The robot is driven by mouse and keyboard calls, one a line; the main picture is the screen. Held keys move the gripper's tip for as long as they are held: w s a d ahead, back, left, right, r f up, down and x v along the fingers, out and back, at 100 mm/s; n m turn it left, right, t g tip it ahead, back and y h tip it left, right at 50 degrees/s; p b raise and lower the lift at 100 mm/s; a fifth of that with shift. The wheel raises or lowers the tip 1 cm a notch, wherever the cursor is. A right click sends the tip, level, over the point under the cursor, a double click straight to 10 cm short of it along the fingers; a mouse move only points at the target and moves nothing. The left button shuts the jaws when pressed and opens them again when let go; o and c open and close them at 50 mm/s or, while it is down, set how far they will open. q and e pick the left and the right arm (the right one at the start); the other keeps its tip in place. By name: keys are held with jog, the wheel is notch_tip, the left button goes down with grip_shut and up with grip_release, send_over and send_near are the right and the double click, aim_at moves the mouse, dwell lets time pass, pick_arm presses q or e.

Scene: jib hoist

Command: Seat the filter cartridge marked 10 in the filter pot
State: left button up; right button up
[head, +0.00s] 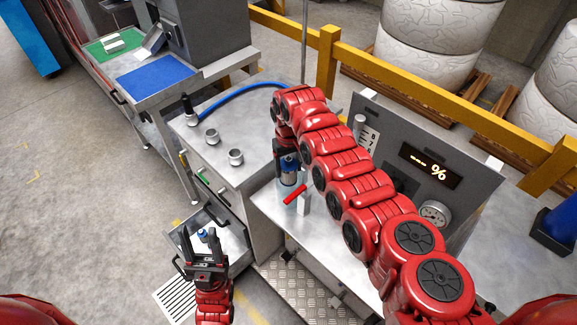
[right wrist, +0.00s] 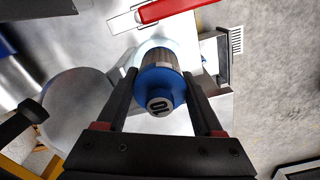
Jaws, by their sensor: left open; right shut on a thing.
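The filter cartridge marked 10 (right wrist: 163,92) has a blue cap and a brownish-grey body. My right gripper (right wrist: 160,78) is shut on it, with a finger on each side of the cap. In the head view the cartridge (head: 289,171) hangs upright from my right gripper, in line with the clear filter pot (head: 288,201). A pale rim shows around its lower body in the right wrist view; how deep it sits is unclear. My left gripper (head: 202,240) is open and empty over the pulled-out drawer, where a blue-capped item (head: 202,235) shows between its fingers.
A red lever (head: 294,193) crosses in front of the pot. A grey panel with a percent display (head: 431,166) and a gauge (head: 435,213) stands behind my right arm. Small metal cups (head: 236,157) and a blue hose (head: 232,99) lie on the cabinet top.

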jog(key=shift+f+b, duration=1.05)
jog(key=shift+f, duration=0.4)
jog(key=o, duration=1.4)
jog(key=shift+r, duration=0.1)
notch_tip(320, 180, up, 16)
jog(key=b, duration=0.4)
jog(key=shift+f+b, duration=0.25)
jog(key=shift+b, duration=0.15)
jog(key=shift+r, duration=0.95)
jog(key=shift+r, duration=0.1)
